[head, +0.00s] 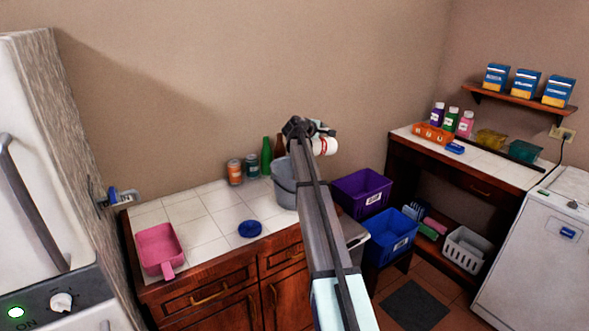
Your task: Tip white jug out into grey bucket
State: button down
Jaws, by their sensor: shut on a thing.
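The grey bucket (283,188) stands on the white tiled counter (205,208), at its right end. My arm crosses in front of the bucket and hides its right part. My gripper (321,131) is up above the counter, above and right of the bucket in the picture. It is shut on the white jug (324,147), which has red marks. The jug looks tipped onto its side. Its mouth and contents are not clear, and its left end is hidden behind my arm.
Behind the bucket stand green (267,156) and brown (280,147) bottles and two cans (235,172). A blue round thing (250,229) and a pink pan (160,249) lie on the counter. Purple (362,192) and blue (391,237) crates are right of my arm.

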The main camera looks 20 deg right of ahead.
jog(key=shift+s+a+h+b, duration=0.15)
jog(key=shift+a+h+b, duration=0.25)
jog(key=shift+a+b, duration=0.75)
dwell(0.5)
jog(key=shift+s+a+r+n+t+h+b, duration=0.2)
jog(key=shift+a+r+n+t+h+b, duration=0.5)
jog(key=shift+b, duration=2.3)
jog(key=shift+d+r, duration=0.1)
jog(key=shift+r, duration=0.15)
jog(key=shift+d+r+p, duration=0.2)
jog(key=shift+p, duration=0.75)
jog(key=d+y+p, duration=0.1)
jog(key=p, duration=0.2)
jog(key=d+f+m+g+y+p, duration=0.1)
jog(key=d+p, duration=0.1)
jog(key=p, duration=0.1)
jog(key=w+d+p, duration=0.1)
jog(key=p, duration=0.2)
jog(key=shift+d+f+m+g+y, duration=0.2)
jog(key=shift+f+m+g+y, duration=0.1)
jog(key=shift+y, duration=0.1)
jog(key=shift+f, duration=0.4)
jog(key=shift+d+r+p, duration=0.1)
jog(key=shift+p, duration=0.2)
